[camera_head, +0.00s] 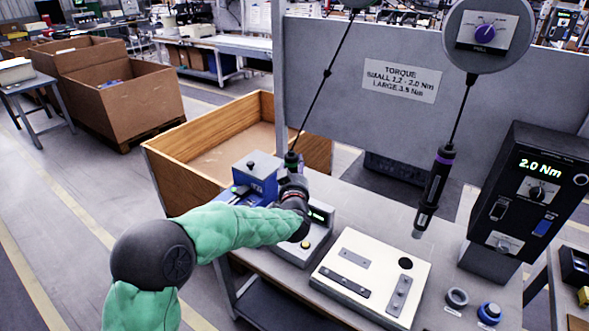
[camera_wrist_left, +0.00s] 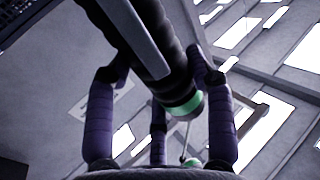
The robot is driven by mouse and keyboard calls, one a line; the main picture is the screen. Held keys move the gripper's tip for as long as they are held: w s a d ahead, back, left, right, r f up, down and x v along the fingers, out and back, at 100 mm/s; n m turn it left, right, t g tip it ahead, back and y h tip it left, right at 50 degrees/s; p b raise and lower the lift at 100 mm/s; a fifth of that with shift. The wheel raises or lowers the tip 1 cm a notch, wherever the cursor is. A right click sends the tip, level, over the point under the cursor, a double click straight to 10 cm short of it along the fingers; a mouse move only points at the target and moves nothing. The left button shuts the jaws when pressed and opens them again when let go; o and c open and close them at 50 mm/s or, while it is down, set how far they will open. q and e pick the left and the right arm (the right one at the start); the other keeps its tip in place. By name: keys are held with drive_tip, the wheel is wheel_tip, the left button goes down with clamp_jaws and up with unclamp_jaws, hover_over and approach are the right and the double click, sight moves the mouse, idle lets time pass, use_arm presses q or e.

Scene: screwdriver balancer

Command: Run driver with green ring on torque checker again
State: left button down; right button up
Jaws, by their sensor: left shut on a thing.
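The driver with the green ring (camera_head: 291,158) hangs on its slanting cable at the middle; only its top shows above my left gripper (camera_head: 292,190). In the left wrist view the dark driver (camera_wrist_left: 158,50) with its green ring (camera_wrist_left: 187,106) lies between the purple fingers of my left gripper (camera_wrist_left: 160,100), which are shut on it. A grey box with a small lit display (camera_head: 319,214), apparently the torque checker, is partly hidden behind my left gripper. The driver's tip is hidden in the head view, so I cannot tell whether it touches the box. My right gripper is out of view.
A driver with a purple ring (camera_head: 435,187) hangs to the right. A white plate with metal strips (camera_head: 372,277) lies on the bench. A black unit reading 2.0 Nm (camera_head: 530,195) stands at right. A blue device (camera_head: 256,176) stands behind my arm. A torque sign (camera_head: 402,80) is on the panel.

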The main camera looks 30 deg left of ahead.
sight(294, 163)
use_arm(q)
drive_tip(key=shift+f+b, duration=0.8)
drive_tip(key=shift+f, duration=0.35)
idle(0.9)
drive_tip(key=shift+f+b, duration=0.3)
drive_tip(key=shift+f, duration=0.25)
idle(1.0)
drive_tip(key=shift+r, duration=0.1)
drive_tip(key=shift+r+p, duration=0.5)
drive_tip(key=shift+p, duration=0.05)
drive_tip(key=shift+r+p, duration=1.85)
drive_tip(key=shift+r, duration=0.8)
drive_tip(key=shift+f, duration=0.1)
